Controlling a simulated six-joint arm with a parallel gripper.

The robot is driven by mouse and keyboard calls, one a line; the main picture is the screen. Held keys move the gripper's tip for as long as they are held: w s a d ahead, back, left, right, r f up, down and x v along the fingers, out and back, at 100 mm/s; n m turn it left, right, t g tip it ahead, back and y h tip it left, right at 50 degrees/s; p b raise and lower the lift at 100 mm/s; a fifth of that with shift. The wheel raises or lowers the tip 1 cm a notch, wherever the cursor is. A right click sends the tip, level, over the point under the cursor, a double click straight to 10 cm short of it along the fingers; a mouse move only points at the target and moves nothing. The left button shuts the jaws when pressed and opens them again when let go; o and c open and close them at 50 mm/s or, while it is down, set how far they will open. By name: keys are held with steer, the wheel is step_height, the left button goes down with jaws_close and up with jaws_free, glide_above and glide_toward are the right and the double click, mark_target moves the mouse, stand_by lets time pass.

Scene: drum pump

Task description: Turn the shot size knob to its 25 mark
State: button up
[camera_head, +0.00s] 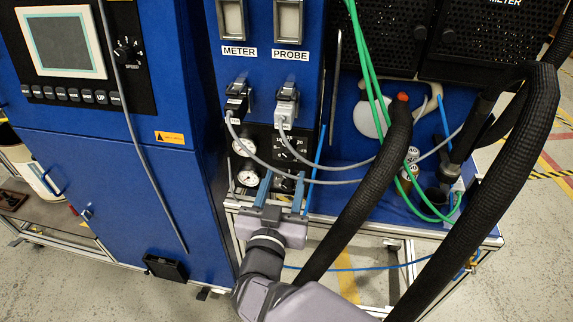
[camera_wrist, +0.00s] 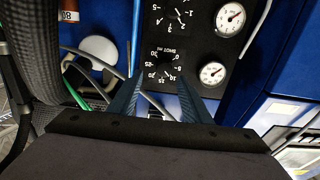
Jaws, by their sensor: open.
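The shot size knob (camera_wrist: 164,73) is a small black dial with white numbers on a black panel. The wrist view shows it upside down, with its label beside it. In the head view the knob (camera_head: 284,146) is partly crossed by grey cables. My gripper (camera_head: 282,178) is open, its two blue fingers pointing toward the panel. In the wrist view my gripper (camera_wrist: 160,86) has one finger on each side of the lower part of the dial. I cannot tell whether the fingers touch anything. The pointer's exact setting is too small to read.
A second dial (camera_wrist: 177,16) sits on the same panel. Two round gauges (camera_wrist: 230,17) (camera_wrist: 213,73) stand beside the dials. Grey cables (camera_head: 300,165) run from the plugs across the panel. Black hoses (camera_head: 365,190) and green tubes (camera_head: 372,80) crowd the right side.

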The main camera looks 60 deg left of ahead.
mark_target(287, 156)
steer(key=shift+s+a+p+x, duration=0.15)
steer(key=shift+p+x, duration=0.2)
steer(key=shift+x, duration=1.3)
steer(key=shift+s+a+p+x, duration=0.15)
steer(key=shift+p+x, duration=0.2)
steer(key=shift+x, duration=1.3)
steer(key=shift+r, duration=0.1)
steer(key=shift+c, duration=0.6)
steer(key=c, duration=0.9)
